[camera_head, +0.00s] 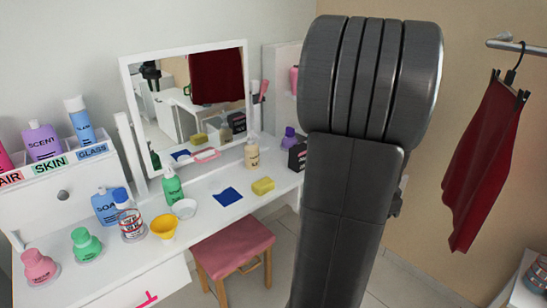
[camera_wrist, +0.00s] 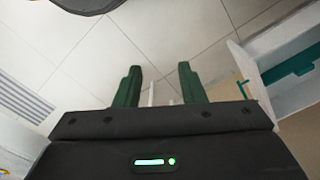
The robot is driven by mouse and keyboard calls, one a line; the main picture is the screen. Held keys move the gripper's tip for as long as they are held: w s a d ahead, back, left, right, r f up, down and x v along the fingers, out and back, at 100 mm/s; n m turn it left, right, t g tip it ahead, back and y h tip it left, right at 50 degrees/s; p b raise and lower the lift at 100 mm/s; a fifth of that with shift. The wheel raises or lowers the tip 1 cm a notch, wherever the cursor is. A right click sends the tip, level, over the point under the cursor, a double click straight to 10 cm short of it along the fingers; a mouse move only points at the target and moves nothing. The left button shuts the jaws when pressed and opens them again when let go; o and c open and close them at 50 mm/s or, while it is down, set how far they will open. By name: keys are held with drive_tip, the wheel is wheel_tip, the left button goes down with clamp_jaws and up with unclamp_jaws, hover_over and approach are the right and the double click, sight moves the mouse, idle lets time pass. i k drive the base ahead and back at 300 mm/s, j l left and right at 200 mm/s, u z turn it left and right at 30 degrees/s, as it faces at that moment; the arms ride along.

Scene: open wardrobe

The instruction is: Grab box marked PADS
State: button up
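No label reading PADS is legible in either view. A small dark box (camera_head: 298,153) stands at the right end of the white dressing table, beside a purple bottle (camera_head: 289,138). My arm partly covers it, and I cannot read its marking. My gripper (camera_wrist: 158,70) shows in the wrist view with its two green fingers apart and nothing between them. It points towards a tiled floor, away from the tabletop items. In the head view my arm hides the gripper.
The dressing table (camera_head: 215,207) holds several bottles, a yellow sponge (camera_head: 263,186), a blue cloth (camera_head: 228,197) and a mirror (camera_head: 190,100). A pink stool (camera_head: 232,248) stands before it. A red garment (camera_head: 484,165) hangs at right. The floor (camera_head: 275,280) beside the stool is clear.

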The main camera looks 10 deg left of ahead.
sight(296, 154)
drive_tip(key=i+l+u, duration=0.1)
drive_tip(key=i+u, duration=0.25)
drive_tip(key=i+l+u, duration=0.15)
drive_tip(key=i+u, duration=0.2)
drive_tip(key=i+l+u, duration=0.35)
drive_tip(key=i+l, duration=0.5)
